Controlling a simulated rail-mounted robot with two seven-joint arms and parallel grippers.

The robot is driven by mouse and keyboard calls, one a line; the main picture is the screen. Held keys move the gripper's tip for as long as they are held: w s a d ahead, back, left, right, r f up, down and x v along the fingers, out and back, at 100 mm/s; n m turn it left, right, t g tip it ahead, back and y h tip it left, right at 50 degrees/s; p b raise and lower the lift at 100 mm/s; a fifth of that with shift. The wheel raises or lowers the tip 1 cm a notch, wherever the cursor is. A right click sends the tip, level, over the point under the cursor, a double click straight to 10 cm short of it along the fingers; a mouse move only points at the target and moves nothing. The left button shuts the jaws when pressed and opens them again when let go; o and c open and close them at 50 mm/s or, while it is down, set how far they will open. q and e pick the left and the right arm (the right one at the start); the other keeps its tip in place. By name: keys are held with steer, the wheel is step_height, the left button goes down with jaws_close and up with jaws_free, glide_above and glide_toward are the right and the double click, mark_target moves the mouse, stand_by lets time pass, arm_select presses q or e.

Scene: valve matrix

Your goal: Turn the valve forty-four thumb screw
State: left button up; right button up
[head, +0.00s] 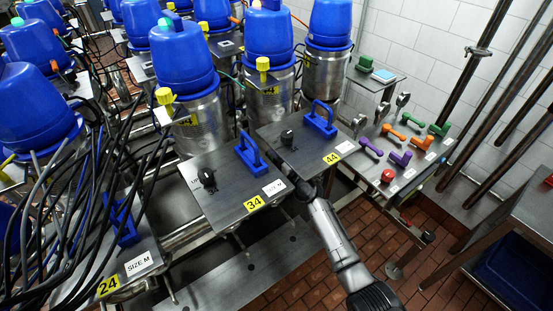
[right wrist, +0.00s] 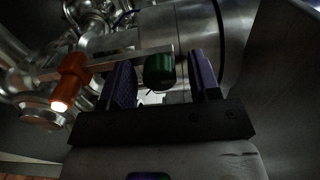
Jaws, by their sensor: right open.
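The plate labelled 44 (head: 305,148) carries a black knob (head: 287,137) and a blue handle (head: 320,120). My right arm reaches up to its front edge, where the fingers are hard to make out in the head view. In the right wrist view my right gripper (right wrist: 161,75) is open, one finger on each side of a dark green knob (right wrist: 159,70). The knob appears between the fingers with gaps on both sides. I cannot tell how deep it sits between them, nor for sure that it is the valve forty-four thumb screw. My left gripper is not in view.
An orange-red handle (right wrist: 68,84) with a bright end is left of the fingers, near metal pipes. A large metal cylinder is behind. Plate 34 (head: 222,190) is beside plate 44. A rack of coloured parts (head: 390,165) stands at right. Black cables crowd the left.

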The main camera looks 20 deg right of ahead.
steer(key=shift+s, duration=0.1)
steer(key=shift+s, duration=0.2)
steer(key=p+v, duration=0.3)
steer(key=v, duration=1)
steer(key=shift+s, duration=0.1)
